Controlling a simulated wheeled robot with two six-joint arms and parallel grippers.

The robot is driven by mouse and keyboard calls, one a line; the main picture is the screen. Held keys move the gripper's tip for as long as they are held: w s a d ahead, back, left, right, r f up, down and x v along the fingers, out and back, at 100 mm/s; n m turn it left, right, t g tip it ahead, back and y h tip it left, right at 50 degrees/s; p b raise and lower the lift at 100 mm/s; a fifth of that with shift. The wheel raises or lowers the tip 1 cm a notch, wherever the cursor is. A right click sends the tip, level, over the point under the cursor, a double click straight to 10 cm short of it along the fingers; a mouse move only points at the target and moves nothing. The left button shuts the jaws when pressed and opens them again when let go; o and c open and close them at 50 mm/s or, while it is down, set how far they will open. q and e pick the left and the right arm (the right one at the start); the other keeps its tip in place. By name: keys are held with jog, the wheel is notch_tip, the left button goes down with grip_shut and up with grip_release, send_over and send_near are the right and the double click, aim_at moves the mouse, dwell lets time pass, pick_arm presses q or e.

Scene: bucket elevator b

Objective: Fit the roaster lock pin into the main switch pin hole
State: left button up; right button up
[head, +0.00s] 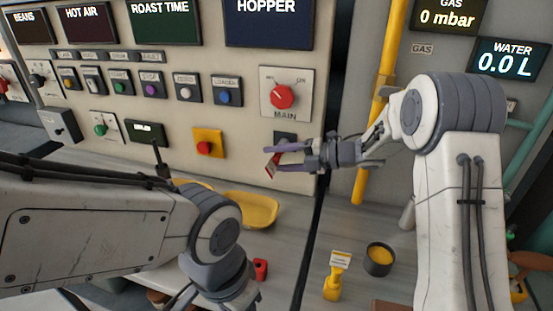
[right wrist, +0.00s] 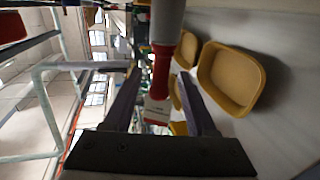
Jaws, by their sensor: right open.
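The main switch (head: 282,95) is a red knob on a pale plate marked MAIN. A small dark block (head: 285,138) is below it, partly behind my right gripper; I cannot make out a hole. My right gripper (head: 272,160) is open just in front of the panel below the switch. A red piece with a pale tag (head: 271,164), likely the roaster lock pin, is at its fingertips. In the right wrist view, a red piece (right wrist: 162,65) with a white tag lies between the spread fingers, against a grey cylinder. I cannot tell how far it is seated. My left gripper (head: 238,290) is cut off at the bottom.
Yellow trays (head: 250,210) lie on the counter below the panel. A yellow tagged piece (head: 334,280), a dark cup with yellow contents (head: 379,260) and a small red object (head: 261,268) stand nearer. A yellow pipe (head: 376,120) rises right of the panel. A black lever (head: 160,158) sticks out left.

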pick_arm(q)
jog(key=shift+f+b, duration=0.7)
pick_arm(e)
jog(key=v, duration=0.7)
jog(key=shift+d, duration=0.25)
